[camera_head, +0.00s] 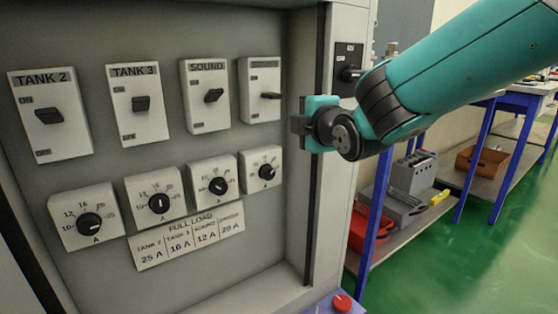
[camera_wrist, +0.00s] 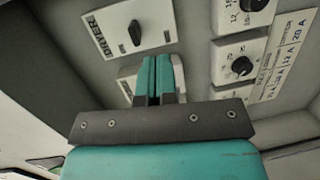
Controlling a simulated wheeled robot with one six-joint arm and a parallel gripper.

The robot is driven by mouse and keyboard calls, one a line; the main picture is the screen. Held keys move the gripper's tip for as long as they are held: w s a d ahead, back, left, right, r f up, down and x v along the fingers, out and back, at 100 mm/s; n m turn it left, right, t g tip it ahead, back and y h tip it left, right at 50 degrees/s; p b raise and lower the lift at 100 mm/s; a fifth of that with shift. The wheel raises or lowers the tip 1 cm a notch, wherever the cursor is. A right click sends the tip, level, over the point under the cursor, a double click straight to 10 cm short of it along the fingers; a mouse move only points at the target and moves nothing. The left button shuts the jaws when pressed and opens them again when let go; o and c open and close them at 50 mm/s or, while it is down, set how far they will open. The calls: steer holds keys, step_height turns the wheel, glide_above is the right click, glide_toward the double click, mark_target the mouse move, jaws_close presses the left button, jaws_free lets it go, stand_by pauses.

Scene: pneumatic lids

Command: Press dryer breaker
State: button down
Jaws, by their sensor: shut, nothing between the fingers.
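In the wrist view a plate labelled DRYER (camera_wrist: 105,33) carries a dark breaker switch (camera_wrist: 136,33). It is just beyond my fingers, up and left of them. In the head view a row of breakers includes a far-right one (camera_head: 260,90) whose label I cannot read; its dark lever points to the right. My gripper (camera_wrist: 160,75) is shut and empty, its fingers together before the panel. They partly cover another pale plate (camera_wrist: 127,88). I see no contact with the DRYER switch. In the head view my fingertips are at the panel's right edge.
The TANK 2 (camera_head: 48,115), TANK 3 (camera_head: 139,104) and SOUND (camera_head: 207,96) breakers are to the left in the head view. Dials and a FULL LOAD label (camera_head: 188,237) are below. The cabinet's right edge (camera_head: 335,200) is beside my gripper. A red button (camera_head: 342,301) is low right.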

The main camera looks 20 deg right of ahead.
step_height(320, 180, down, 11)
steer(key=w+n+t+y+b, duration=0.1)
steer(key=n+t+y+b, duration=0.5)
steer(key=n+b, duration=1.3)
steer(key=n+t, duration=0.1)
steer(key=t, duration=0.2)
steer(key=shift+w+n, duration=0.3)
steer(key=shift+w, duration=0.05)
steer(key=p, duration=1.2)
glide_toward(273, 99)
steer(key=w+a+r, duration=0.1)
steer(key=w+r, duration=0.2)
steer(key=w, duration=0.3)
steer(key=shift+r+p, duration=0.45)
steer(key=shift+r, duration=0.1)
steer(key=shift+a, duration=0.1)
